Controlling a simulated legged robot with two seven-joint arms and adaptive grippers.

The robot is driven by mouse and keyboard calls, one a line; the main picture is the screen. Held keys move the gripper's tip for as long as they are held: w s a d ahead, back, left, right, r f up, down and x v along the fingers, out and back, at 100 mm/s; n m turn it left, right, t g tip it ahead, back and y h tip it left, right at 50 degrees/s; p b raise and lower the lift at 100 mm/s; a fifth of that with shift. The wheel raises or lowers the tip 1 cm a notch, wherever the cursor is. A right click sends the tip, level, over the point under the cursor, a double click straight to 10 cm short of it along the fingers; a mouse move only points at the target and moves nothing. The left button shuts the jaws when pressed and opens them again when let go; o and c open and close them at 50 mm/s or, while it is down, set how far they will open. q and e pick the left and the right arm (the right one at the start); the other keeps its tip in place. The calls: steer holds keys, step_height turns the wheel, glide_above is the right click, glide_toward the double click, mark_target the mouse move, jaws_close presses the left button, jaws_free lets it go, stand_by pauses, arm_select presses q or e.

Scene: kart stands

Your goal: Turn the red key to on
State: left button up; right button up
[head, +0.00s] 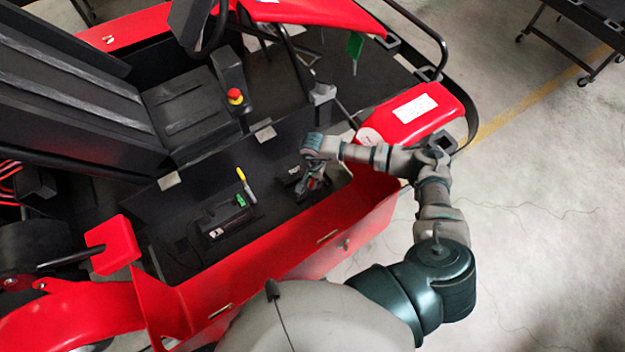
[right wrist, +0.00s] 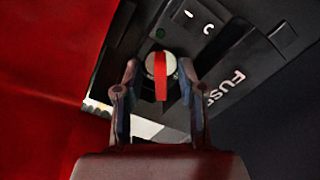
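The red key (right wrist: 160,76) is a narrow red bar on a round silver switch in a dark panel, seen in the right wrist view. My right gripper (right wrist: 158,80) is over it with its two fingers apart, one on each side of the key. A gap shows between each finger and the red bar. In the head view my right gripper (head: 312,184) reaches down into the kart's side and hides the key. My left gripper is not in view.
The panel beside the key carries a FUSE label (right wrist: 222,86). A black box (head: 228,219) with a yellow-topped lever lies left of my gripper. The kart's red side wall (head: 300,255) stands close in front. A red emergency button (head: 235,96) is on the seat's side.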

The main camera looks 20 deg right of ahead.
mark_target(313, 179)
step_height(313, 179, up, 12)
steer(key=shift+f, duration=0.2)
steer(key=shift+w, duration=0.15)
